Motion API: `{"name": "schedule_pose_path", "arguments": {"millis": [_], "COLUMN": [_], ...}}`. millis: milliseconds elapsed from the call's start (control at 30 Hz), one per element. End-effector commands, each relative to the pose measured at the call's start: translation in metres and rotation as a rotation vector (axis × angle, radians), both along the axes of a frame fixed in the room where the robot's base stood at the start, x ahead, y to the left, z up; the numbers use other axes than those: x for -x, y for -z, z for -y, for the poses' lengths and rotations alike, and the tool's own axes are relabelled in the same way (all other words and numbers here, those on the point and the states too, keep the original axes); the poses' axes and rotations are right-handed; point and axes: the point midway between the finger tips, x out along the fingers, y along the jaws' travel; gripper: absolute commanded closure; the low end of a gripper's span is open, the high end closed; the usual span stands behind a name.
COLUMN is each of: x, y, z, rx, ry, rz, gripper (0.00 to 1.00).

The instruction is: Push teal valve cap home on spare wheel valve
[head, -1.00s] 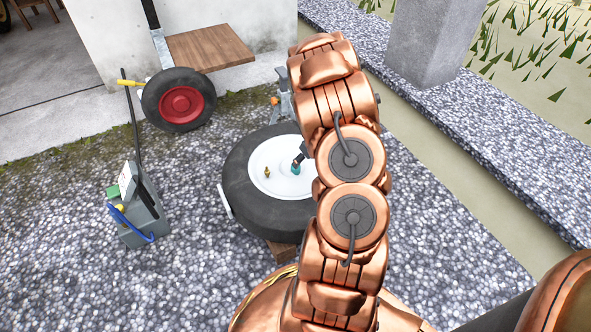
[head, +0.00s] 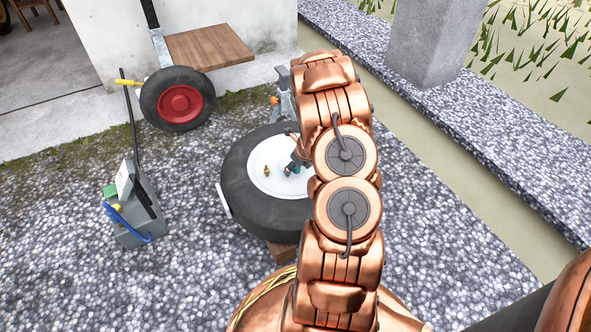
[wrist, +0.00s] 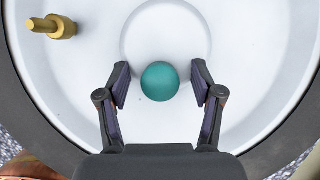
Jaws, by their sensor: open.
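The teal valve cap (wrist: 160,81) shows from above as a round shape over the white wheel disc. In the head view only a sliver of the cap (head: 297,170) shows beside my gripper. My gripper (wrist: 160,70) is open, with one finger on each side of the cap and a gap at both sides. The brass valve (wrist: 55,27) sticks up from the disc at upper left, apart from the cap; it also shows in the head view (head: 267,170). The spare wheel (head: 245,204) lies flat, its right part hidden by my arm.
A grey container with a blue hose (head: 140,208) stands left of the wheel. A red-hubbed wheel (head: 181,103) with a wooden board (head: 209,47) is behind. A low stone kerb (head: 470,150) runs along the right. Gravel between the container and the spare wheel is clear.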

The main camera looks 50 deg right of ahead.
Motion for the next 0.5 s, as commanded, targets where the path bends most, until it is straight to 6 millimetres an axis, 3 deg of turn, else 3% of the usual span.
{"name": "schedule_pose_path", "arguments": {"millis": [100, 500], "x": [0.0002, 0.0004], "y": [-0.0007, -0.0007], "z": [0.0, 0.0], "rx": [0.0, 0.001], "ry": [0.0, 0.0], "rz": [0.0, -0.001], "gripper": [0.35, 0.77]}}
